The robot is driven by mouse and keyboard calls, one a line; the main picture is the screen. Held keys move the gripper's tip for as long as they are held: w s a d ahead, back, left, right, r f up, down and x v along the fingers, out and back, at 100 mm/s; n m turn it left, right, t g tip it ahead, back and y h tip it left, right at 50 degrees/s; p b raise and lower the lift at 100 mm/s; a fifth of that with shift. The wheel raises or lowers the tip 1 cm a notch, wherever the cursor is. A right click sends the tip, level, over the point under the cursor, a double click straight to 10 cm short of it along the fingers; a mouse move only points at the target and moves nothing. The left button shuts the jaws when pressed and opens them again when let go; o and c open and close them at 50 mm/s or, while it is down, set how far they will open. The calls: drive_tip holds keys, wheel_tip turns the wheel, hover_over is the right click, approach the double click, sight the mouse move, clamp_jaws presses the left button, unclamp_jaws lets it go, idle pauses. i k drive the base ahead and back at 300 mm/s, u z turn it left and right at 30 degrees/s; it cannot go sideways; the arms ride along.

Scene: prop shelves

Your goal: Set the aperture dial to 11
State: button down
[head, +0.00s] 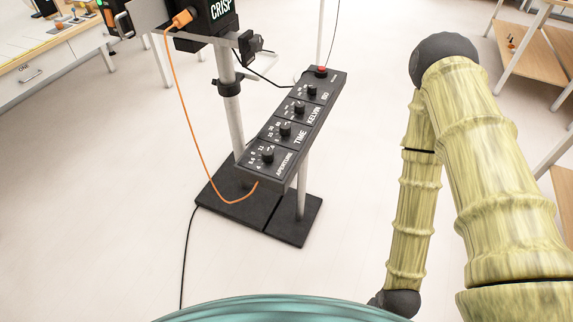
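The aperture dial (267,156) is a small black knob at the near end of a long black control panel (272,172). White numbers ring it and the word APERTURE is printed beside it. The knob's pointer is too small to read, so I cannot tell its setting. The panel stands on pale posts above the floor. My arm is on the right side of the view, well apart from the panel. My gripper is not in view.
The TIME (285,131), KELVIN (299,108) and ISO (311,90) knobs and a red button (321,71) line the panel. An orange cable (187,133) hangs left of it. Black base plates (293,219) lie below. Open floor surrounds the stand; a drawer table (45,70) stands left.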

sight(267, 155)
drive_tip(key=z, duration=1.15)
drive_tip(key=k, duration=0.45)
drive_tip(key=u, duration=1.6)
